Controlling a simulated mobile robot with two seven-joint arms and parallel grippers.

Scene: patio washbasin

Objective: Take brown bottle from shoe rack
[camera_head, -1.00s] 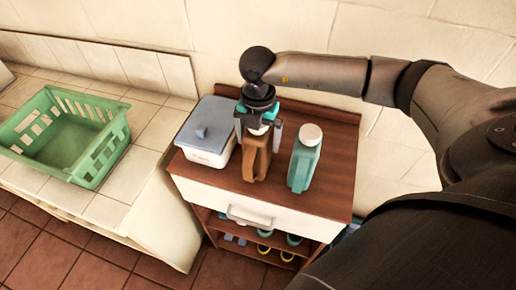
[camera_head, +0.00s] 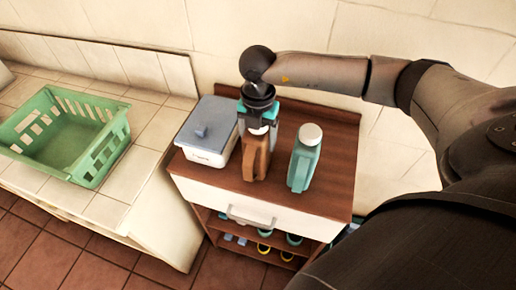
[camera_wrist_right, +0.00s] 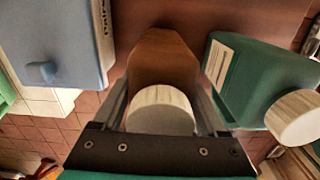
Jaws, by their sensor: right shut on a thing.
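The brown bottle (camera_head: 256,160) stands upright on top of the wooden shoe rack (camera_head: 328,183), which has a white drawer front. My right gripper (camera_head: 258,126) reaches down from above and is shut on the bottle near its white cap. In the right wrist view the brown bottle (camera_wrist_right: 162,60) and its cap (camera_wrist_right: 160,110) sit between the two fingers (camera_wrist_right: 160,112). The bottle's base appears to be on the rack top. My left gripper is not in view.
A teal bottle (camera_head: 304,160) with a white cap stands close to the right. A white box with a blue-grey lid (camera_head: 209,125) stands close to the left. A green basket (camera_head: 100,160) sits on the tiled counter. Shoes (camera_head: 264,248) are on the shelves below.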

